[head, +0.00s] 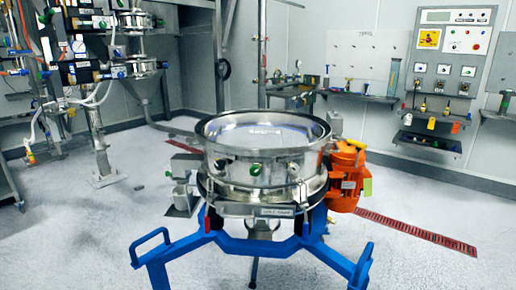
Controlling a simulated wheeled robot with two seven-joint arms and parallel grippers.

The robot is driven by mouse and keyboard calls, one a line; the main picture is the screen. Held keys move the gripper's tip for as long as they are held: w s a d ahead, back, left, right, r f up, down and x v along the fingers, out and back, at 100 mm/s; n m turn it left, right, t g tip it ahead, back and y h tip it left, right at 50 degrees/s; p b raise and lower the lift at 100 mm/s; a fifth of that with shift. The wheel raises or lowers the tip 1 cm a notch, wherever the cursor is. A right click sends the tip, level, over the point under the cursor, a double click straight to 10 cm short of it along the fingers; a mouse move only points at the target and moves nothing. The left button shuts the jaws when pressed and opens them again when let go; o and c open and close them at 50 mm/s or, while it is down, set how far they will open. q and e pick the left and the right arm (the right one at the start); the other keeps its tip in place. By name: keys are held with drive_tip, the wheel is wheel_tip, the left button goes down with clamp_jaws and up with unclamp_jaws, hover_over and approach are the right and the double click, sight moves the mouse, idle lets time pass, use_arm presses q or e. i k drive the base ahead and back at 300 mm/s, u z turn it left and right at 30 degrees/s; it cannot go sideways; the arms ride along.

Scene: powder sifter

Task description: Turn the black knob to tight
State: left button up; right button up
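The powder sifter (262,189) stands in the middle of the head view. It is a round steel drum with an open top, on a blue frame (198,243). A green knob (257,169) is on the front of its side wall. A small dark fitting (221,165) sits on the wall left of the green knob; it is too small to tell whether it is the black knob or how tight it is. Neither of my grippers shows in the view.
An orange motor (345,178) is attached at the sifter's right. Pipework (108,70) stands at the back left. A control panel (444,50) and a shelf (356,96) are on the back wall. A red floor grate (417,232) lies at right. The grey floor around the frame is mostly clear.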

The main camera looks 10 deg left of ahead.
sight(219, 164)
drive_tip(key=u, duration=0.35)
drive_tip(key=k, duration=0.8)
drive_tip(key=u, duration=1.8)
drive_tip(key=i, duration=2.2)
drive_tip(key=z, duration=1)
drive_tip(key=i, duration=1.2)
drive_tip(key=z, duration=1.25)
